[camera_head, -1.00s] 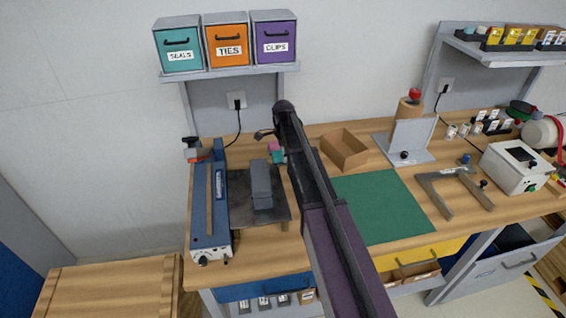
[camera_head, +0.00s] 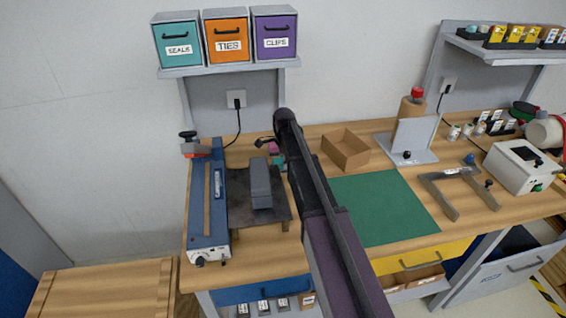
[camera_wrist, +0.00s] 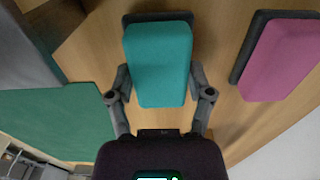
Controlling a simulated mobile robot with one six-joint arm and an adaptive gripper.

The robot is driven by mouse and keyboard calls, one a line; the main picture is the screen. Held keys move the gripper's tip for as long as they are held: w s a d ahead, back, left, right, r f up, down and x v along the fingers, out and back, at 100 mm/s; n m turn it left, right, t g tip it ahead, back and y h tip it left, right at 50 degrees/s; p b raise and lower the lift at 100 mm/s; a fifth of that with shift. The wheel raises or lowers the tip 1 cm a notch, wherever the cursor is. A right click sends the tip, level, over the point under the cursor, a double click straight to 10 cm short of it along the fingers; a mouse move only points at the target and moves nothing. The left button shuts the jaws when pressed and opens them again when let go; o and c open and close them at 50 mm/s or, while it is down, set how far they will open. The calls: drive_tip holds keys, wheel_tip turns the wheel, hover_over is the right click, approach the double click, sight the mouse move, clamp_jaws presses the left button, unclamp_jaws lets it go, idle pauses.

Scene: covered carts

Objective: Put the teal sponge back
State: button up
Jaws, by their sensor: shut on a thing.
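The teal sponge (camera_wrist: 158,65) lies between the two fingers of my gripper (camera_wrist: 158,98) in the wrist view, and the gripper is shut on it. A dark tray or base shows behind the sponge's far end; I cannot tell whether the sponge touches it. A pink sponge (camera_wrist: 282,58) sits beside it on a dark base of its own. In the head view the teal sponge (camera_head: 279,161) and the pink sponge (camera_head: 273,148) are small and partly hidden by my arm, at the back of the bench.
A grey block (camera_head: 261,184) on a dark plate (camera_head: 238,209) and a long blue sealer (camera_head: 208,220) stand to the left. An open cardboard box (camera_head: 346,150) and a green mat (camera_head: 383,208) lie to the right. Labelled bins (camera_head: 227,41) sit on the shelf above.

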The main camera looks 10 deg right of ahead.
drive_tip(key=shift+f, duration=0.2)
drive_tip(key=o, duration=1.1)
drive_tip(key=shift+r, duration=0.25)
wheel_tip(320, 180, up, 12)
drive_tip(key=p, duration=1.2)
drive_tip(key=shift+s, duration=0.15)
drive_tip(key=s+n, duration=0.6)
drive_tip(key=s, duration=0.3)
drive_tip(key=s+n, duration=0.6)
drive_tip(key=s, duration=0.4)
drive_tip(key=s+n, duration=0.6)
drive_tip(key=s, duration=0.4)
drive_tip(key=shift+a, duration=0.1)
